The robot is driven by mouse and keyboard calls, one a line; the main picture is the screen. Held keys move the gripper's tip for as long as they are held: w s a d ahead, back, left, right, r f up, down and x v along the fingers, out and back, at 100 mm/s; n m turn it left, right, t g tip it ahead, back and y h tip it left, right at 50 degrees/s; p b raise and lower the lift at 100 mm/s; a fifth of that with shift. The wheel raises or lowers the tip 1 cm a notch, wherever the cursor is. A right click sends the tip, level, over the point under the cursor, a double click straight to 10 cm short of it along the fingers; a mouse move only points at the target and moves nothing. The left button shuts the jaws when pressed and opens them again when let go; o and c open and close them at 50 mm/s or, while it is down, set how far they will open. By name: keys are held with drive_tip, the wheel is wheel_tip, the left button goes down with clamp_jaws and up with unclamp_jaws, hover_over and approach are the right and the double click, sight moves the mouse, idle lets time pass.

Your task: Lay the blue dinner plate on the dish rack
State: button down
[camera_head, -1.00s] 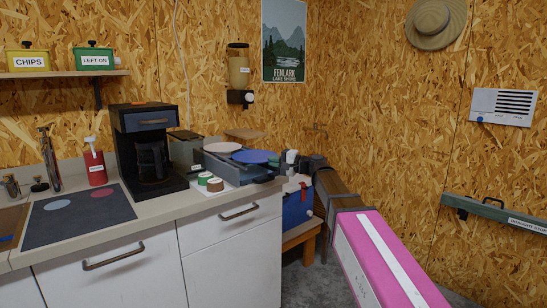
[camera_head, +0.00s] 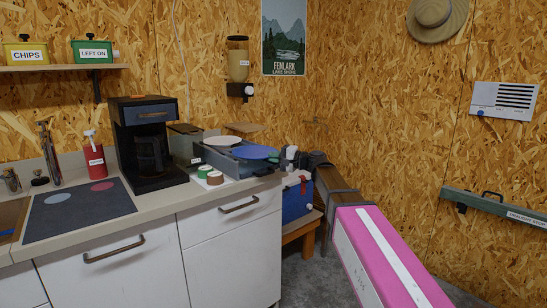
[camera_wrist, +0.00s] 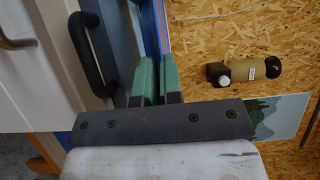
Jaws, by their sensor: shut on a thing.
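The blue dinner plate (camera_head: 255,152) is at the right end of the grey dish rack (camera_head: 218,163) on the counter, nearly level. From here I cannot tell whether it touches the rack. My gripper (camera_head: 285,160) is at the plate's right side, small and partly hidden in the head view. In the wrist view the green fingers of my gripper (camera_wrist: 159,82) are shut on the plate's thin blue edge (camera_wrist: 160,28). The rack's grey side and black handle (camera_wrist: 85,50) are close beside the fingers.
A white plate (camera_head: 222,141) lies on the rack's left part. Green and brown rolls (camera_head: 210,175) stand in front of it. A black coffee machine (camera_head: 148,145) is to the left. A blue box (camera_head: 297,197) on a wooden stool is below right. A dispenser (camera_head: 238,65) hangs above.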

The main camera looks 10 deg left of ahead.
drive_tip(key=shift+f, duration=0.25)
drive_tip(key=c, duration=1.2)
unclamp_jaws()
drive_tip(key=v, duration=1)
drive_tip(key=s+d+f+h, duration=0.2)
drive_tip(key=d+f+h, duration=0.15)
drive_tip(key=f, duration=0.55)
drive_tip(key=s+d+f+g+h, duration=0.1)
drive_tip(key=s+d+f+h, duration=0.25)
drive_tip(key=f, duration=0.55)
drive_tip(key=s+d+f+h, duration=0.2)
drive_tip(key=d+f, duration=0.2)
drive_tip(key=f, duration=0.4)
drive_tip(key=s+d+f+n+g+h, duration=0.2)
drive_tip(key=s+d+f+h, duration=0.6)
drive_tip(key=s+d+f, duration=0.3)
drive_tip(key=d+f, duration=0.4)
drive_tip(key=shift+s+d+f+g+h, duration=0.15)
drive_tip(key=shift+s+f+g+h, duration=0.15)
drive_tip(key=shift+g, duration=0.1)
